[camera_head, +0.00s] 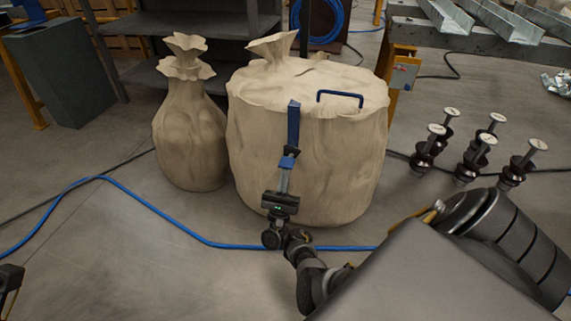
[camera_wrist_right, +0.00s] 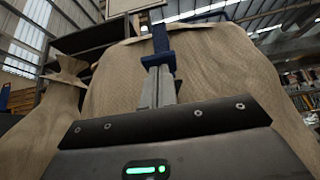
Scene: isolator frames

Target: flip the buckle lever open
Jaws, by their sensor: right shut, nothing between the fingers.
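A large tan sack (camera_head: 340,160) stands on the floor, closed at the top, with a blue bar handle (camera_head: 340,95) on its top. The blue buckle lever (camera_head: 293,124) hangs down the front of the sack below its rim. Lower on it are a dark joint and a small blue piece (camera_head: 287,162). My right gripper (camera_head: 285,174) is shut and empty, pointing up at this lower blue piece; it also shows in the right wrist view (camera_wrist_right: 158,76). The fingertips are at or just below the blue crosspiece (camera_wrist_right: 158,59); I cannot tell whether they touch.
A smaller tied sack (camera_head: 190,140) stands close on the left. A blue hose (camera_head: 150,207) runs across the floor in front. Several dark posts with pale round tops (camera_head: 487,140) stand on the right. Dark shelving (camera_head: 200,20) is behind. The left floor is mostly clear.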

